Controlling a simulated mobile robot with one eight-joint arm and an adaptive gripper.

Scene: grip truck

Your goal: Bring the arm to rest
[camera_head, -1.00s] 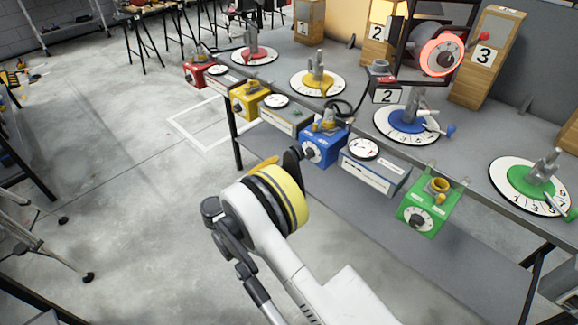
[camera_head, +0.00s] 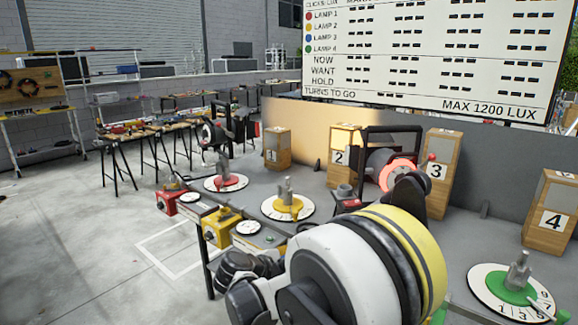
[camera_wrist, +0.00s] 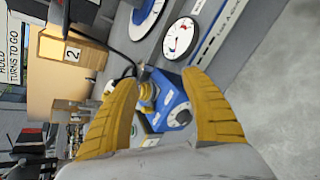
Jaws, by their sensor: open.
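My arm fills the lower middle of the head view, its white and yellow-banded joint raised in front of the bench (camera_head: 240,175). My gripper (camera_wrist: 165,100) shows in the wrist view as two yellow fingers, spread apart with nothing between their tips. Beyond the fingers is a blue box (camera_wrist: 170,105) with a dial and a yellow knob; the fingers appear apart from it. In the head view my gripper is not clearly seen, and my arm hides the blue box and the blue dial.
The bench carries a red dial (camera_head: 226,183), a yellow dial (camera_head: 287,207) and a green dial (camera_head: 512,290). Wooden blocks such as block 4 (camera_head: 550,212) and a glowing red lamp (camera_head: 392,170) stand behind. A board (camera_head: 430,60) hangs above. Open floor (camera_head: 90,240) lies left.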

